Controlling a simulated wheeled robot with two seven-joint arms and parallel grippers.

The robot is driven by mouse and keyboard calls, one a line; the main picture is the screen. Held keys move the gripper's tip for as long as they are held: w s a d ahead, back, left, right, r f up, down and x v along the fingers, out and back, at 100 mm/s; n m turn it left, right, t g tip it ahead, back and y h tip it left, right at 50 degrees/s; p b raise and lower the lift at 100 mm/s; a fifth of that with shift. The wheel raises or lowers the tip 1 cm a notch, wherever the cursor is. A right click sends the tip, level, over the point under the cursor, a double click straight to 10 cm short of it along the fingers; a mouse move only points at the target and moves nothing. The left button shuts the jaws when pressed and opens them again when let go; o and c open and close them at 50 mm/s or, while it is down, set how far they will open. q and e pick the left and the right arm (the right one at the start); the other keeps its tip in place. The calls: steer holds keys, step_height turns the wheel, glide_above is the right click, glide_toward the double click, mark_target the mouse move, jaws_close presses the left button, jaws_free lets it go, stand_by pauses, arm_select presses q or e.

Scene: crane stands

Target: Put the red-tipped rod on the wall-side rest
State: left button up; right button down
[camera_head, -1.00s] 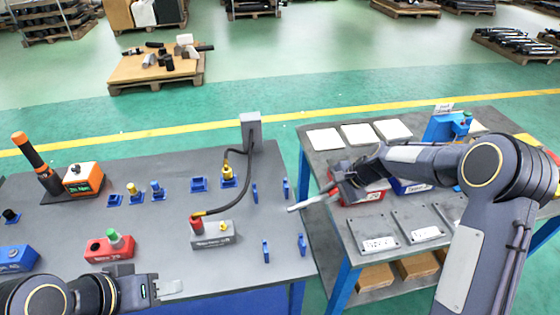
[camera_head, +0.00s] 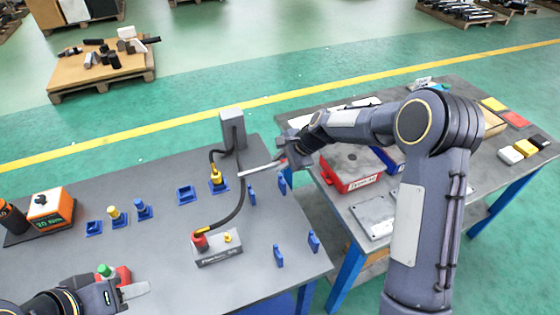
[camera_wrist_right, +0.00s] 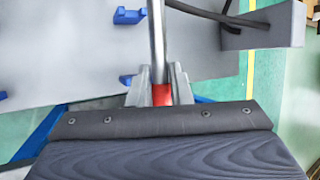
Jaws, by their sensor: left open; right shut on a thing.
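Small blue rests stand on the left table: a far pair (camera_head: 252,195) and a near pair (camera_head: 278,256). The rod appears above the far pair, close to it. I cannot tell which pair is wall-side. My left gripper (camera_head: 135,291) is open and empty at the lower left.
A grey post (camera_head: 232,131) with a black cable (camera_head: 238,205) stands just beyond the rod. The cable runs to a grey block (camera_head: 219,249). A red box (camera_head: 348,172) is on the right table, beside my right arm.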

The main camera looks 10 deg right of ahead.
mark_target(284, 183)
steer(key=shift+f+b, duration=2.1)
steer(key=shift+f, duration=0.75)
steer(key=shift+f+b, duration=0.35)
steer(key=shift+f, duration=0.1)
steer(key=shift+s+d+f+b, duration=0.15)
steer(key=shift+f+b, duration=0.2)
steer(key=shift+f, duration=0.25)
steer(key=shift+s+f+b, duration=0.1)
steer(key=shift+f+b, duration=0.2)
steer(key=shift+f, duration=0.25)
steer(key=c, duration=1.2)
jaws_free()
steer(key=shift+f, duration=0.1)
steer(key=shift+c, duration=0.2)
steer(key=shift+p+v, duration=0.45)
steer(key=shift+v, duration=0.3)
steer(key=shift+p+v, duration=0.4)
steer(key=shift+v, duration=0.65)
steer(key=shift+s+d+r+p, duration=0.1)
steer(key=shift+d+r+p, duration=0.1)
steer(key=shift+r, duration=0.25)
steer(key=shift+d+r+p, duration=0.15)
steer(key=shift+r+p, duration=0.05)
steer(key=shift+r, duration=0.25)
